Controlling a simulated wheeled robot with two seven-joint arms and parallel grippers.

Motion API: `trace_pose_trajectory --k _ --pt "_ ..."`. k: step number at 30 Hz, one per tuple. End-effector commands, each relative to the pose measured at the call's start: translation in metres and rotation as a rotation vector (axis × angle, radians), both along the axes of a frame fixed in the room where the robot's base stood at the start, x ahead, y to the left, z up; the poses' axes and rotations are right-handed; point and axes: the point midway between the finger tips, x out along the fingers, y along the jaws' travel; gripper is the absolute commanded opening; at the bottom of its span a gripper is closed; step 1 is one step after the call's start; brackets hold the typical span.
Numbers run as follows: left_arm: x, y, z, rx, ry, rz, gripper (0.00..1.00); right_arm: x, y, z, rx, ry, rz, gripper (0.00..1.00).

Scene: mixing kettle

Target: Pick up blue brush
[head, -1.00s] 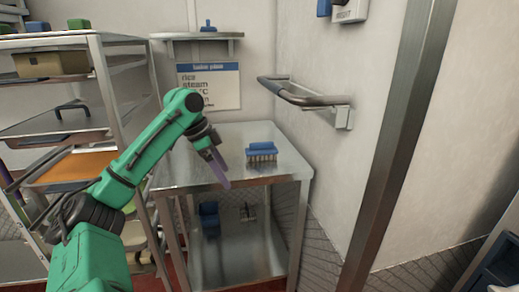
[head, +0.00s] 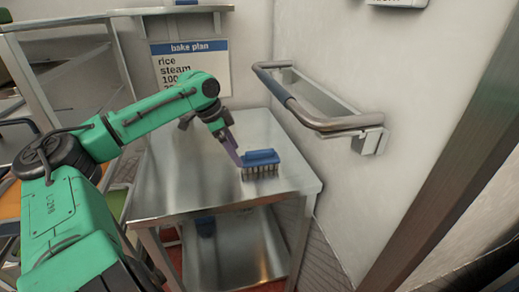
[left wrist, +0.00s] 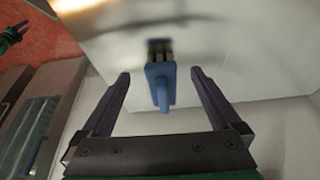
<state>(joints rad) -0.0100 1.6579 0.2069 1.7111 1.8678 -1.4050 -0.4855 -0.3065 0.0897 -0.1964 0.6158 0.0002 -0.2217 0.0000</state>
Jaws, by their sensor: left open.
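The blue brush (head: 261,157) lies bristles-down on the metal table, near its right side. In the left wrist view the brush (left wrist: 160,82) shows centred between the two fingers. My left gripper (head: 237,157) is open and empty, with its fingers close to the brush's left end in the head view. The left wrist view shows the fingers spread apart on both sides (left wrist: 160,73), with gaps to the brush. A small green and black part, apparently my right gripper (left wrist: 14,36), shows at the top left of the left wrist view, too small to read.
The metal table (head: 180,180) is otherwise clear on top and has a lower shelf. A wall handrail (head: 330,118) juts out at the right. A rack (head: 60,50) stands at the left. A "bake plan" sign (head: 190,68) hangs behind.

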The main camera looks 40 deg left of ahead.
Motion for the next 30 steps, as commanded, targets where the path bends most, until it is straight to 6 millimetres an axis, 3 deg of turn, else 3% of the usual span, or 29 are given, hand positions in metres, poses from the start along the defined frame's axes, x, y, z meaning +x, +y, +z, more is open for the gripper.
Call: trace_pose_trajectory --k 1,3,16,23,30 --pt "0.003 -0.003 0.006 0.006 0.010 -0.002 0.97 0.001 0.000 0.016 0.000 -0.001 0.000 0.50" --pt "0.009 -0.006 -0.001 0.007 0.009 0.004 0.97 0.002 0.001 0.009 0.001 -0.004 0.000 0.50" --pt "0.053 -0.041 -0.002 0.001 0.003 -0.004 0.97 0.007 0.013 0.012 0.018 -0.012 0.000 0.50" --pt "0.065 -0.050 -0.044 0.000 0.004 -0.001 0.97 0.007 0.013 0.012 0.018 -0.013 0.001 0.50" --pt "0.067 -0.052 -0.048 -0.002 -0.001 -0.001 0.97 0.008 0.010 0.012 0.014 -0.013 0.002 0.50"
